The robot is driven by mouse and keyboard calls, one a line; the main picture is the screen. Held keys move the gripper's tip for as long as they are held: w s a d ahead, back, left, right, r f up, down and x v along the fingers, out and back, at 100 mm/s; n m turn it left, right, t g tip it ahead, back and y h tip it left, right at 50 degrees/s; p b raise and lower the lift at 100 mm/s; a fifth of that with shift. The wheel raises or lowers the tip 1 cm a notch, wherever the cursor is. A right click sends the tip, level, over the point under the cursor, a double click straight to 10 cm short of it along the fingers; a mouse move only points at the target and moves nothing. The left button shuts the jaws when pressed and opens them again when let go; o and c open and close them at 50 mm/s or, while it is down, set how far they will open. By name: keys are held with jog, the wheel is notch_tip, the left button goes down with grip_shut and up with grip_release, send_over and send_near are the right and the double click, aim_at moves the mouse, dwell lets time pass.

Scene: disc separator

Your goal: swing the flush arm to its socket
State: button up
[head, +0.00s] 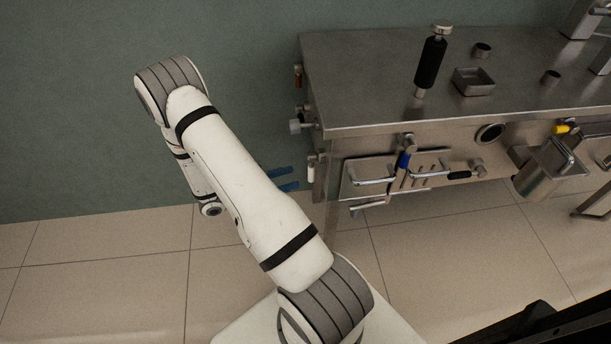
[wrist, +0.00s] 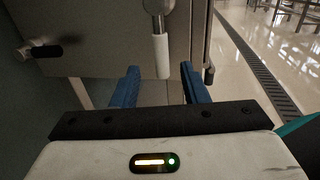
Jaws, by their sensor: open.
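A metal arm with a white grip (head: 311,172) hangs at the left end of the steel machine. It looks like the flush arm, though nothing labels it. In the wrist view the white grip (wrist: 161,55) points down, between and ahead of the finger tips. My gripper (head: 294,177) has two blue fingers and is open, just left of the grip in the head view. In the wrist view my gripper (wrist: 160,72) shows an empty gap, and I cannot tell whether either finger touches the grip. I cannot pick out the socket with certainty.
The steel machine (head: 400,110) fills the right side. A metal knob (head: 297,126) sticks out of its left end above the grip. Several handles, one a blue-topped lever (head: 405,158), project from its front. The tiled floor (head: 110,260) at left is clear.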

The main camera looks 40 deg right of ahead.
aim_at(311, 168)
jog(key=x, duration=0.5)
jog(key=shift+s+d+b, duration=0.15)
jog(key=shift+d+b, duration=0.2)
jog(key=shift+c, duration=0.4)
grip_shut()
jog(key=shift+a, duration=0.1)
